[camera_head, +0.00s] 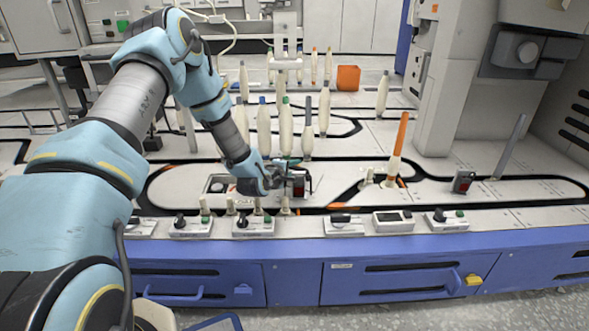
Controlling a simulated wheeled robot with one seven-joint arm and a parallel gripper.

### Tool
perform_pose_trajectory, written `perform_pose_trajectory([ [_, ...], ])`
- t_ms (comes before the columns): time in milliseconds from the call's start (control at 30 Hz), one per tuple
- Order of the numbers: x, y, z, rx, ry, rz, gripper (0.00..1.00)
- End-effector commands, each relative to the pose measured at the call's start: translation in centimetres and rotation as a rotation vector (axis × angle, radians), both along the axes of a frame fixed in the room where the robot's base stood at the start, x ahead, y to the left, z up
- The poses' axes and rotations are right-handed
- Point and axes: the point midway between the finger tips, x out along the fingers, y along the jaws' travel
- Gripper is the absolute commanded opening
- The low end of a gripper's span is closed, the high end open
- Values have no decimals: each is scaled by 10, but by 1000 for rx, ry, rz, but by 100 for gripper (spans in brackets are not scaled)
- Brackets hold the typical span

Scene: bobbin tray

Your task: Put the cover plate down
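My gripper (274,178) is low over the middle of the white-topped bench, at the end of my blue and grey arm. It is small and dark in this view, and its fingers cannot be made out. I cannot tell whether it is open, shut or holding something. A dark block with a red face (298,184) is just right of it; whether they touch is unclear. A light panel with a dark slot (217,185) lies left of the gripper, partly behind my wrist. No cover plate can be picked out with certainty.
Several pale bobbins (264,128) stand upright behind the gripper. A bobbin with an orange top (398,145) stands to the right. Small control boxes (393,221) line the front edge above blue drawers (400,281). An orange bin (348,78) is at the back.

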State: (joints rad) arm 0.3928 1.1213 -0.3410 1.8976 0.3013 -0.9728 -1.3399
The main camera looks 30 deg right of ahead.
Motion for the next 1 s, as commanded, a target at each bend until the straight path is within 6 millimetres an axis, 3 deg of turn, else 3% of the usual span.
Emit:
perform_pose_trajectory([
  [100, 0, 0, -1, 2, 1, 0, 48],
  [467, -5, 7, 4, 5, 6, 0, 48],
  [1000, -58, 82, 40, 3, 3, 0, 48],
])
